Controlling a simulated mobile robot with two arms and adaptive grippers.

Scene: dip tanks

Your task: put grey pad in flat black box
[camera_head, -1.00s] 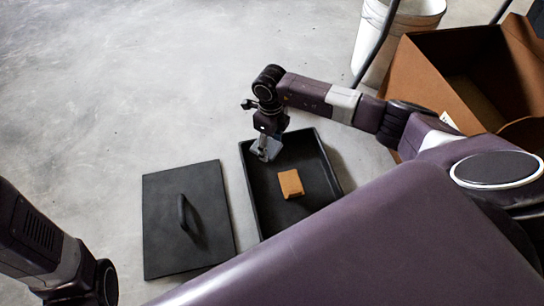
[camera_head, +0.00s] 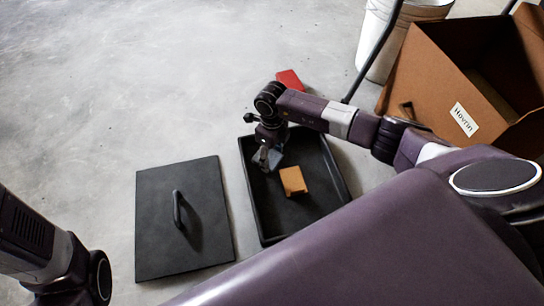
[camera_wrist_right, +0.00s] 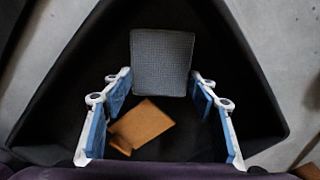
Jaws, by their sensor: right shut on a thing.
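The flat black box (camera_head: 247,188) lies open on the floor, and an orange-brown block (camera_head: 292,181) rests inside it. My right gripper (camera_head: 268,153) is over the far left part of the box, pointing down. It is shut on the grey pad (camera_wrist_right: 162,65), a flat textured square held between the blue-lined fingers in the right wrist view. The orange-brown block also shows there (camera_wrist_right: 146,124), below the pad in the picture and not in the grip. I cannot tell whether the pad touches the box floor. My left arm shows at the left edge; its fingers are not visible.
A black lid with a handle (camera_head: 205,225) lies flat on the floor left of the box. A red thing (camera_head: 289,78) lies behind my right wrist. A large cardboard box (camera_head: 425,75) and a white bucket (camera_head: 378,45) stand at the right. The floor at upper left is clear.

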